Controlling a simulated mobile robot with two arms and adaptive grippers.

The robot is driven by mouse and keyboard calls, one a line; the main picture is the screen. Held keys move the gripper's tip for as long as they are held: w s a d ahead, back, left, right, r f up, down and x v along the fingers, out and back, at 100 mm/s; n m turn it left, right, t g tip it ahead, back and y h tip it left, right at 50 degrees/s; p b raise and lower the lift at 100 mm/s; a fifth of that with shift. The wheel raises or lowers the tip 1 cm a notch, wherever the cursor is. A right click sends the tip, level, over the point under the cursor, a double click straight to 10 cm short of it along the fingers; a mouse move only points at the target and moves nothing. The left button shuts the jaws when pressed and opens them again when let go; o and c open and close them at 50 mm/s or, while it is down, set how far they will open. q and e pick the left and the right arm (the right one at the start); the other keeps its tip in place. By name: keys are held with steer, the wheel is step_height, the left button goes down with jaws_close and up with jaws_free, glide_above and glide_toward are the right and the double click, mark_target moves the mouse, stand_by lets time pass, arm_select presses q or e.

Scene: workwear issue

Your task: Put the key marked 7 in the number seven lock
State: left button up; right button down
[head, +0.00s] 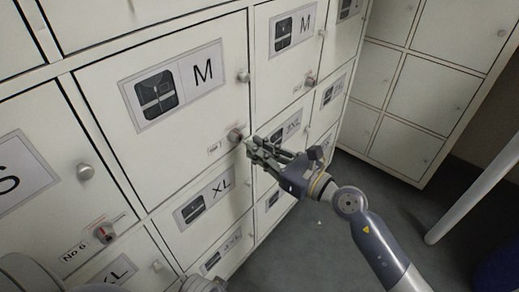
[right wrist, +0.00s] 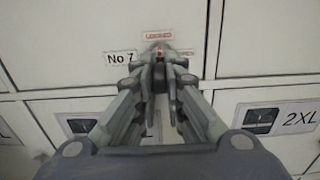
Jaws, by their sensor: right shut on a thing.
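The number seven lock (head: 235,135) is a small round dark lock on a large pale locker door marked M. In the right wrist view a "No 7" label (right wrist: 121,58) sits left of it, with a red "LOCKED" label (right wrist: 158,37) above. My right gripper (head: 253,147) is at the lock, its fingertips (right wrist: 165,76) close together just in front of it. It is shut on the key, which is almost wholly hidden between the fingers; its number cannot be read. I cannot tell whether the key touches or enters the lock. My left gripper is not in view.
A "No 6" lock (head: 104,234) is on the door at lower left. Round knobs (head: 86,172) stick out from several doors. Another lock (head: 310,80) sits further right. More lockers (head: 425,92) stand behind, with open grey floor (head: 345,165) between and a pale pole (head: 475,190) at right.

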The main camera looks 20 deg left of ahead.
steer(key=shift+w+a, duration=0.1)
steer(key=shift+a, duration=0.15)
stand_by(0.7)
steer(key=shift+x, duration=1.2)
stand_by(2.4)
stand_by(0.7)
